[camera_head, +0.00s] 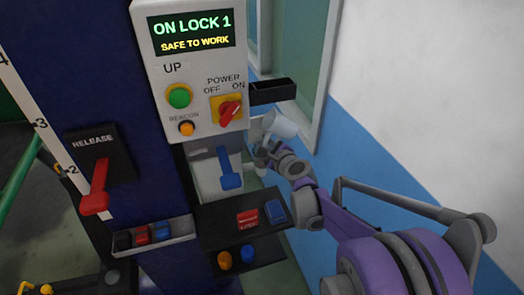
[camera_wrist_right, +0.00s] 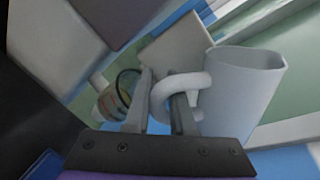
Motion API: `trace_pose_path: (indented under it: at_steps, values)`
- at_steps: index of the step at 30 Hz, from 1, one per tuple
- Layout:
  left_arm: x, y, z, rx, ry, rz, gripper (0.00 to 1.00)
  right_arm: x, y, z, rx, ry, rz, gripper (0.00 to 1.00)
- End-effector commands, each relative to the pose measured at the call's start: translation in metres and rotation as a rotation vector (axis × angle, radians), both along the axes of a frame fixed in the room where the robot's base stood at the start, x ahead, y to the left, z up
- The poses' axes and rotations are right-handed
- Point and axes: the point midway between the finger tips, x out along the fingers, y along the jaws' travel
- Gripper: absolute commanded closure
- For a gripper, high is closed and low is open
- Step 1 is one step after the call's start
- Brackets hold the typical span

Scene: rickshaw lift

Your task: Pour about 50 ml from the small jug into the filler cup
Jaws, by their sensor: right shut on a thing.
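The small jug (camera_head: 281,125) is pale grey and held in the air, tilted, beside the lower right of the control box. My right gripper (camera_head: 268,152) is shut on its handle. The wrist view shows the jug (camera_wrist_right: 238,95) with its handle between my fingers (camera_wrist_right: 160,100). Its contents are hidden. A small pale cylinder with orange marks (camera_wrist_right: 110,100) is left of my fingers in the wrist view, partly hidden; I cannot tell whether it is the filler cup. My left gripper is not in view.
The control box (camera_head: 160,70) reads "ON LOCK 1, SAFE TO WORK". A black bracket (camera_head: 273,91) sticks out above the jug. A blue lever (camera_head: 229,170) and a black tray (camera_head: 215,218) with small items are close by on the left. The wall and window frame (camera_head: 318,100) are on the right.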

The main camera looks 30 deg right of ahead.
Motion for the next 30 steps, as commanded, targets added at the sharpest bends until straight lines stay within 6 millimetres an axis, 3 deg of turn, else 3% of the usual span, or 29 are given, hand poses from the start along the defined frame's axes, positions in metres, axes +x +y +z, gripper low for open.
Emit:
trace_pose_path:
  at_steps: [30]
  values:
    - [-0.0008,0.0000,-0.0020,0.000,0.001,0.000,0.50,-0.0034,-0.0084,0.0002,-0.153,0.057,0.000,1.00]
